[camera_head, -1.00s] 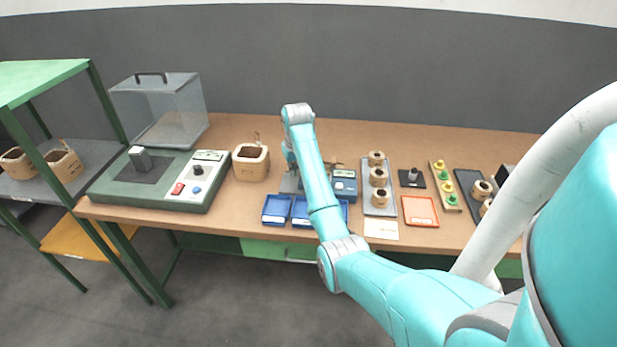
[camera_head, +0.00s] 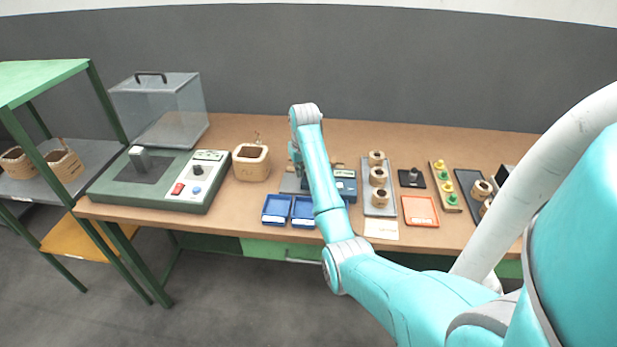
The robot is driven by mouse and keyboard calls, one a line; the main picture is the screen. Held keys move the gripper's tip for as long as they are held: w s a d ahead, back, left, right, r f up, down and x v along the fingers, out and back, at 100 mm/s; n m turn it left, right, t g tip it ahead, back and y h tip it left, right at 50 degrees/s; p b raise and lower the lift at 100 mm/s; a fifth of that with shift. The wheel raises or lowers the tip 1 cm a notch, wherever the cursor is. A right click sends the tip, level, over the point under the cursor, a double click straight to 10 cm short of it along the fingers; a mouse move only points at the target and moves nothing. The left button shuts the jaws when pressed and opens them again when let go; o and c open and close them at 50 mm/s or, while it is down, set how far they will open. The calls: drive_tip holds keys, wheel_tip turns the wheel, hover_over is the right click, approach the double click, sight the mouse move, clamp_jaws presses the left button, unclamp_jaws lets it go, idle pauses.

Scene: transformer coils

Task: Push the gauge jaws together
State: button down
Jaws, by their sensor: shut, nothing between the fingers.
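The gauge is a low device with a blue box (camera_head: 345,186) and a grey base (camera_head: 290,184), in the middle of the table behind the blue trays. My forearm crosses in front of it and hides its middle, so I cannot make out its jaws. My gripper (camera_head: 296,164) points down over the grey base, just left of my forearm, and is mostly hidden. It is shut with nothing in it. I cannot tell whether it touches the gauge.
Blue trays (camera_head: 276,210) stand at the front edge. A grey tray (camera_head: 390,206) of coils and an orange tray (camera_head: 420,212) are to the right.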

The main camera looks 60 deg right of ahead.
drive_tip(key=shift+s+d, duration=0.35)
drive_tip(key=shift+s, duration=0.55)
drive_tip(key=shift+s+d, duration=0.35)
drive_tip(key=shift+s, duration=0.5)
drive_tip(key=shift+w+a, duration=0.2)
drive_tip(key=shift+w, duration=0.35)
idle(0.4)
